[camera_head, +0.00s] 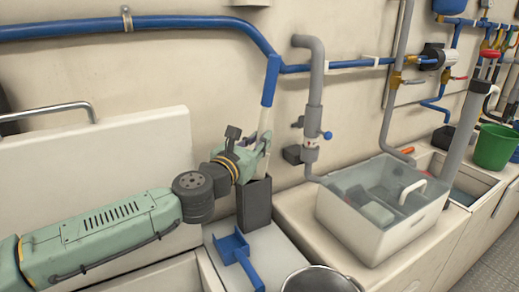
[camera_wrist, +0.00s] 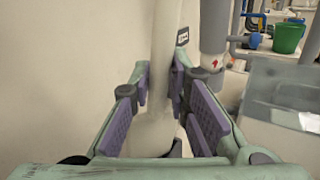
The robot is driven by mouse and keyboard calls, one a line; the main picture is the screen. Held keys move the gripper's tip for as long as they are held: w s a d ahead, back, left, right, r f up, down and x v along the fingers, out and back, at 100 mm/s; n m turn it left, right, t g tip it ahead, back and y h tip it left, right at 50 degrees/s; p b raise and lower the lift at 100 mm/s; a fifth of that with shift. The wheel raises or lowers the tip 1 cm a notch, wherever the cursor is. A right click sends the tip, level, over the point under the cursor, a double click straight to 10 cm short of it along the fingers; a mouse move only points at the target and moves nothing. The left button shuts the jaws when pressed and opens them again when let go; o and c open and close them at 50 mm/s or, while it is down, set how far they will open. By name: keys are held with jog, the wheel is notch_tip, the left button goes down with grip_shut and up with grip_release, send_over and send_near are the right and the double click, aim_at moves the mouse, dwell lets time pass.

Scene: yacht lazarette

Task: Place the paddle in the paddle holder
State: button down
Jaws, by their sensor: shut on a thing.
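The paddle (camera_head: 271,80) stands nearly upright near the wall, with a blue upper end and a pale shaft below it. My gripper (camera_head: 262,144) is shut on the pale shaft. In the wrist view, the purple pads of my gripper (camera_wrist: 165,85) lie on both sides of the paddle's shaft (camera_wrist: 165,45), which widens lower down. The paddle holder, a dark grey open-topped box (camera_head: 254,206), stands directly below my gripper. The paddle's lower end is hidden by the gripper and the holder, so how deep it sits inside cannot be told.
A blue scoop-like tool (camera_head: 233,248) lies in front of the holder. A clear-lidded white bin (camera_head: 375,235) stands to the right, and a grey vertical pipe (camera_head: 314,90) rises behind it. A blue pipe (camera_head: 150,22) runs along the wall. A green bucket (camera_head: 493,147) is far right.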

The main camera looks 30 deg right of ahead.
jog(key=c, duration=1.9)
grip_release()
jog(key=shift+w+a+f, duration=0.1)
jog(key=shift+w+f, duration=0.1)
jog(key=shift+f, duration=0.5)
jog(key=shift+c, duration=0.2)
jog(key=shift+o, duration=0.7)
jog(key=shift+w+f, duration=0.1)
jog(key=shift+w, duration=0.05)
jog(key=o, duration=0.4)
jog(key=shift+r, duration=0.25)
jog(key=shift+c, duration=0.2)
jog(key=b+v, duration=0.2)
jog(key=v, duration=0.9)
jog(key=shift+r+b, duration=0.2)
jog(key=shift+b, duration=0.2)
